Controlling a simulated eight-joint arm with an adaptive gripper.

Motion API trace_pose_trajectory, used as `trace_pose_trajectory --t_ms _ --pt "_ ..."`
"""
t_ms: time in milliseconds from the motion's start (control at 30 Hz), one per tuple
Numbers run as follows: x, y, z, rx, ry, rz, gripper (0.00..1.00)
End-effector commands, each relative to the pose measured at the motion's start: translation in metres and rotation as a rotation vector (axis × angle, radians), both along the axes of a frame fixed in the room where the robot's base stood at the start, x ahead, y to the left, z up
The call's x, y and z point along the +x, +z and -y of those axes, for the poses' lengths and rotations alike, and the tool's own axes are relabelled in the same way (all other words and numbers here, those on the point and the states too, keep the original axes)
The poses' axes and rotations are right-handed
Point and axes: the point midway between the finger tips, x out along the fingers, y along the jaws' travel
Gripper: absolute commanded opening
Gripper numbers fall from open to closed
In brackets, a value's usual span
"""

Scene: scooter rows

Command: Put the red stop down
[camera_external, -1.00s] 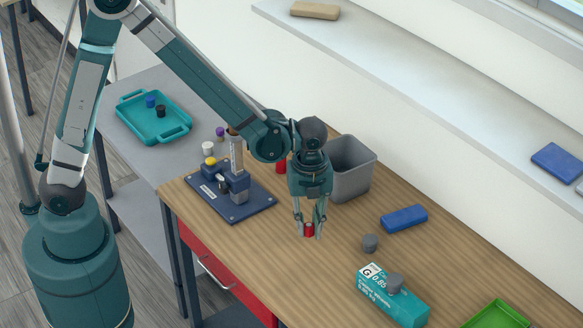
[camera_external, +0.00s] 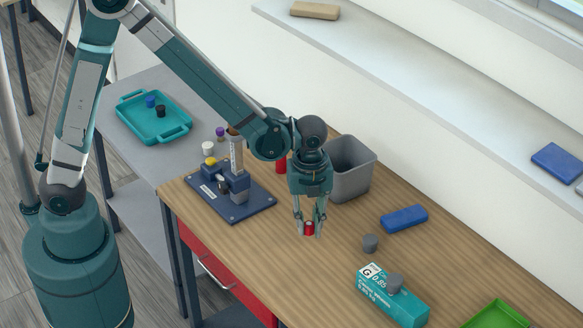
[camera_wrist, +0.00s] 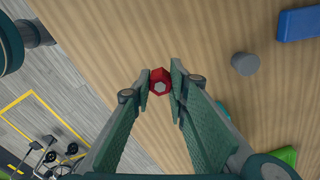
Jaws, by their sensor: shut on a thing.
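The red stop (camera_external: 309,228) is a small red cylinder between the fingertips of my gripper (camera_external: 309,224). In the wrist view the red stop (camera_wrist: 160,82) shows a pale grey centre on its top, and both fingers of my gripper (camera_wrist: 161,88) press on its sides. It stands upright at or just above the wooden table (camera_external: 345,262); I cannot tell whether its base touches the wood.
A blue fixture (camera_external: 230,193) stands left of my gripper. A grey bin (camera_external: 352,172) is behind it. A grey cylinder (camera_external: 370,243), a blue block (camera_external: 404,218), a teal box (camera_external: 393,297) and a green tray (camera_external: 497,316) lie to the right. Bare wood surrounds the gripper's front.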

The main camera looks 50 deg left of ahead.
Motion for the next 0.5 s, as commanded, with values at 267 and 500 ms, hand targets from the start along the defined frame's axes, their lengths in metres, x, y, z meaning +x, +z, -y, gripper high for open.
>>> trace_pose_trajectory --t_ms 267,500 --pt "0.011 -0.001 -0.011 0.000 0.079 0.000 0.09" --pt "0.039 -0.004 -0.042 0.000 0.285 0.000 0.09"
